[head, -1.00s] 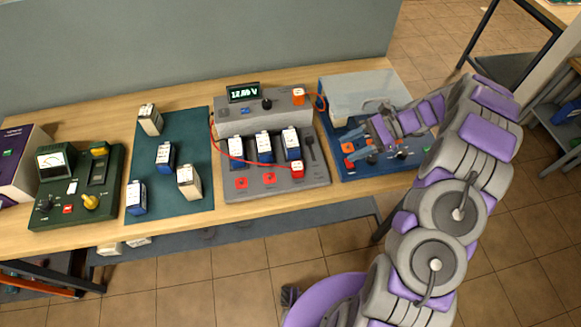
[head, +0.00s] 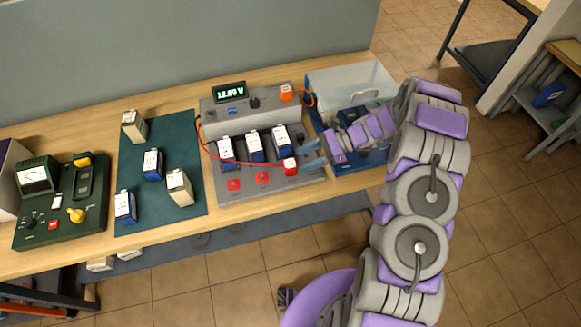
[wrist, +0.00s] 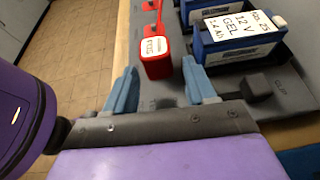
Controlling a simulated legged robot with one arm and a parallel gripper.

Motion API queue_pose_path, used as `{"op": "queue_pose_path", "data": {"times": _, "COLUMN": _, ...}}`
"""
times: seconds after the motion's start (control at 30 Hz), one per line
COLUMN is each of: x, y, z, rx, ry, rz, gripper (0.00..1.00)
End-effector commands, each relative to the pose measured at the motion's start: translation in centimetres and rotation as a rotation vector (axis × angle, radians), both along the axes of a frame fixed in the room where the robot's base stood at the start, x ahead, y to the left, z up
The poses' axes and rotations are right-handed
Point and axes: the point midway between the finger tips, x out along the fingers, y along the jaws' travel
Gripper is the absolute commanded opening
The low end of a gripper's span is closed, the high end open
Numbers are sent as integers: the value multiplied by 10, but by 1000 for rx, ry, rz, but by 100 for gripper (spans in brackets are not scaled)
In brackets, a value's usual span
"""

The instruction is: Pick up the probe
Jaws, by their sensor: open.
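The red probe (head: 290,166) is a small block with a white label on top, on the front right of the grey test station (head: 263,186). A red cable runs from it. It shows clearly in the wrist view (wrist: 156,58), upright ahead of and between the blue fingers. My gripper (head: 314,153) is open and empty, just to the right of the probe in the head view. The wrist view shows both fingertips (wrist: 159,70) apart, the right one near the probe's side. I cannot tell whether either touches it.
Blue-and-white batteries (head: 255,147) stand in the station close behind the probe, one labelled 12 V GEL (wrist: 240,28). An orange block (head: 286,93) with an orange cable sits at the back. A blue case (head: 345,166) lies under my forearm. A green meter (head: 62,215) stands left.

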Motion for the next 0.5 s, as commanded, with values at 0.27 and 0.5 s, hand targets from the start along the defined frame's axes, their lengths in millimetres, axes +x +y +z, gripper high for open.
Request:
{"op": "queue_pose_path", "data": {"times": 0.27, "x": -6, "y": 14, "z": -7, "rx": 6, "ry": 3, "rz": 1, "gripper": 55}}
{"op": "queue_pose_path", "data": {"times": 0.5, "x": -15, "y": 44, "z": -20, "rx": 4, "ry": 1, "rz": 2, "gripper": 55}}
